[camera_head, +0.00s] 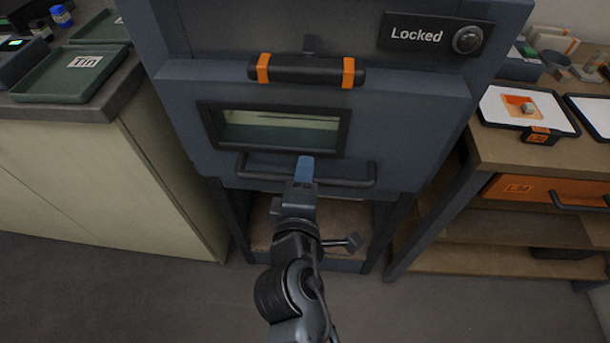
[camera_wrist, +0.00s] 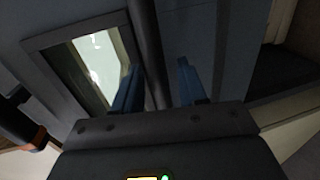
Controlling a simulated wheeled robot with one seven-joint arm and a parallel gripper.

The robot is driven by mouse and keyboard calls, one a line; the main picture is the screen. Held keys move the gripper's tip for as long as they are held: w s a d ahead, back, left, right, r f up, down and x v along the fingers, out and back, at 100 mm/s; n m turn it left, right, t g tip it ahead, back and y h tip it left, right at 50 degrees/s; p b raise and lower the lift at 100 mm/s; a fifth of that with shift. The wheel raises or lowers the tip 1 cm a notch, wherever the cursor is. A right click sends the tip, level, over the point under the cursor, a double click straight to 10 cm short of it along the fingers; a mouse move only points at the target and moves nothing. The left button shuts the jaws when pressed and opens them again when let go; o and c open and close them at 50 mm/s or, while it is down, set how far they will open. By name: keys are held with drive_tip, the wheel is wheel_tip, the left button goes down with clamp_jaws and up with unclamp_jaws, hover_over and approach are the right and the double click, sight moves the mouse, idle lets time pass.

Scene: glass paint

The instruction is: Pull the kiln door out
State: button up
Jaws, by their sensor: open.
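The blue-grey kiln door (camera_head: 420,115) stands in the middle of the head view and looks shut. It has a dark-framed window (camera_head: 275,130) and a dark horizontal bar handle (camera_head: 345,182) below it. My gripper (camera_head: 305,168) is at the middle of this handle. In the wrist view my gripper (camera_wrist: 158,80) is open, with its blue fingers on either side of the dark handle bar (camera_wrist: 148,40). I cannot tell whether either finger touches the bar. The window (camera_wrist: 95,65) shows to the left of the bar.
A black bar with orange bands (camera_head: 306,70) sits above the window. A plate (camera_head: 430,34) reads "Locked" beside a round knob or lamp (camera_head: 467,40). A counter with a green "Tin" tray (camera_head: 62,88) is left; a wooden bench (camera_head: 500,150) is right. Floor (camera_head: 150,290) in front is clear.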

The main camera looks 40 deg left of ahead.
drive_tip(key=shift+c, duration=0.3)
clamp_jaws()
idle(0.3)
